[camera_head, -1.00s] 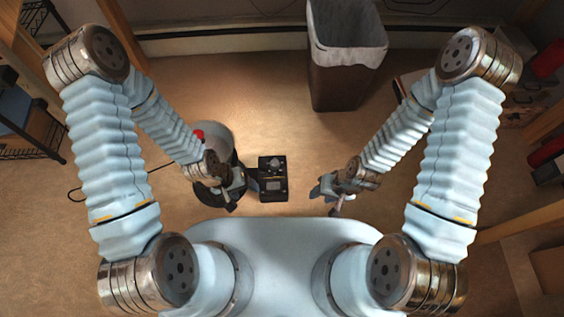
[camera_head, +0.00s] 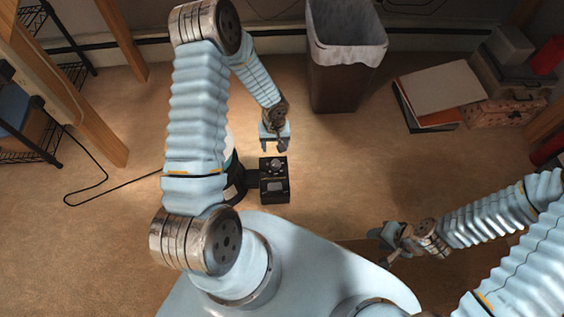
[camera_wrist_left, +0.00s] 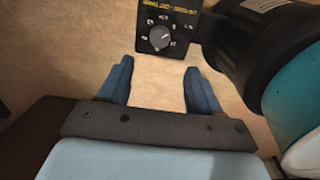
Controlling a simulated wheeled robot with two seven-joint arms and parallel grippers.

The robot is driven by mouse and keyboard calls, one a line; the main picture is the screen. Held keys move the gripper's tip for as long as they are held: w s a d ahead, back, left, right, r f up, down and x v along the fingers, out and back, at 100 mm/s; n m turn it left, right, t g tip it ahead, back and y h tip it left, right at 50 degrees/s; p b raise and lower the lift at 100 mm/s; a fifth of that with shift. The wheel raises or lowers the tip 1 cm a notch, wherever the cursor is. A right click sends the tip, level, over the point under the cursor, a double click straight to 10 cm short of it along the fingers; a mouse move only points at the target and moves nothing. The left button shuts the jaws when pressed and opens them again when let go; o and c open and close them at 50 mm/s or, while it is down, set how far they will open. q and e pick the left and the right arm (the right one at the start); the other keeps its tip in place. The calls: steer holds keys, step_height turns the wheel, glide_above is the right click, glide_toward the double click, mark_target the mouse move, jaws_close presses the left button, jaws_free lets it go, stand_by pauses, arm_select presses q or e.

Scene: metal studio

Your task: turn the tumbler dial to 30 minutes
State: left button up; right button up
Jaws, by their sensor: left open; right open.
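The tumbler (camera_head: 232,177) stands on the floor, mostly hidden behind my left arm in the head view. Its black control box (camera_head: 274,190) lies at its right side, with a round dial (camera_head: 275,165) near the top end. In the left wrist view the dial (camera_wrist_left: 159,37) shows as a knob with pale markings on the box (camera_wrist_left: 187,8). The mark it points to is too small to read. My left gripper (camera_head: 275,148) is open and empty, just beyond the dial end of the box and apart from it. My right gripper (camera_head: 383,249) is open and empty, far to the right.
A dark bin with a white liner (camera_head: 346,60) stands beyond the box. A black cable (camera_head: 110,190) runs left across the floor. The floor between bin and control box is clear.

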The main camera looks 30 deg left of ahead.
mark_target(276, 163)
arm_select(q)
step_height(276, 163, down, 12)
steer(key=shift+r+b, duration=0.25)
steer(key=shift+b, duration=0.45)
steer(key=c, duration=1)
steer(key=shift+c, duration=0.2)
